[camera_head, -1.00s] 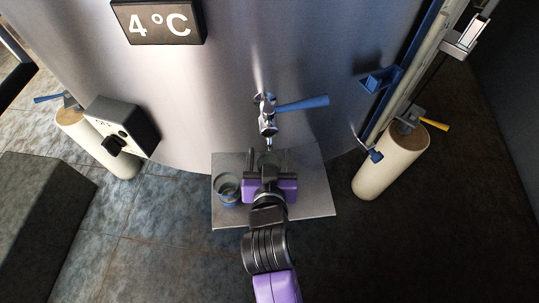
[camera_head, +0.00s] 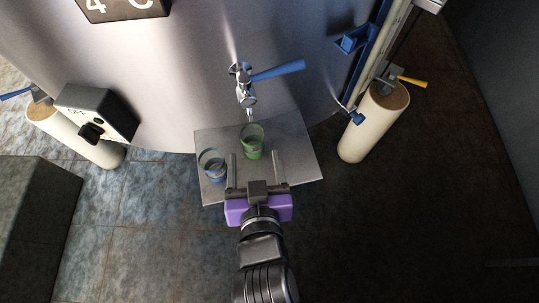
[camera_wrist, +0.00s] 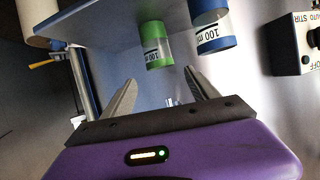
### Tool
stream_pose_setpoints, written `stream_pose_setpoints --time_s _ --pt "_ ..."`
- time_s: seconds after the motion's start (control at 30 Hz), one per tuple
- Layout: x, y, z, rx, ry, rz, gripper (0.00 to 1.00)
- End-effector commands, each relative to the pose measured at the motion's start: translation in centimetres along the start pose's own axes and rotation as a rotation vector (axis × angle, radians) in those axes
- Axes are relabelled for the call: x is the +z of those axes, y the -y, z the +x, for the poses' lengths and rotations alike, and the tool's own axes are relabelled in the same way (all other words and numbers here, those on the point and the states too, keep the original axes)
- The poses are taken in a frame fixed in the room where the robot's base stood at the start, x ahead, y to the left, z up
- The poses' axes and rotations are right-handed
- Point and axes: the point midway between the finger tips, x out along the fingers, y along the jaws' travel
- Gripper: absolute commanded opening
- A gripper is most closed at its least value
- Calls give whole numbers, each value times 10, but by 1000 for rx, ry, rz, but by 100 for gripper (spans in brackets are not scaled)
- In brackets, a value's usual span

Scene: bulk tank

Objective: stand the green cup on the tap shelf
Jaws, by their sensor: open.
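The green cup (camera_head: 252,142) stands upright on the tap shelf (camera_head: 301,150), just below and in front of the tap (camera_head: 246,88). It also shows in the wrist view (camera_wrist: 155,50), marked 100 ml and appearing upside down there. My gripper (camera_head: 255,168) is open and empty on the near side of the green cup. Its two fingers are spread, and the cup lies beyond the fingertips, apart from them. In the wrist view, the gap between the fingers (camera_wrist: 161,80) faces the green cup.
A blue-banded cup (camera_head: 212,166) stands on the shelf left of the green one, close to my left finger. The tap's blue lever (camera_head: 278,70) points right. A control box (camera_head: 97,112) is on the tank at left. White legs (camera_head: 373,122) flank the shelf.

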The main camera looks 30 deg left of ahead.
Motion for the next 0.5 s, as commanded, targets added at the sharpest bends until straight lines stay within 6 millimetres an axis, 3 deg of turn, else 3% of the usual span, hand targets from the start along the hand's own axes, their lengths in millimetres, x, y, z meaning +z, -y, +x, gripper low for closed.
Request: stream_pose_setpoints --time_s 0.27,0.37,0.5 --pt "2 -2 -2 3 1 1 68" --pt "13 -17 -8 19 4 11 68" --pt "45 -61 -35 74 3 40 68"
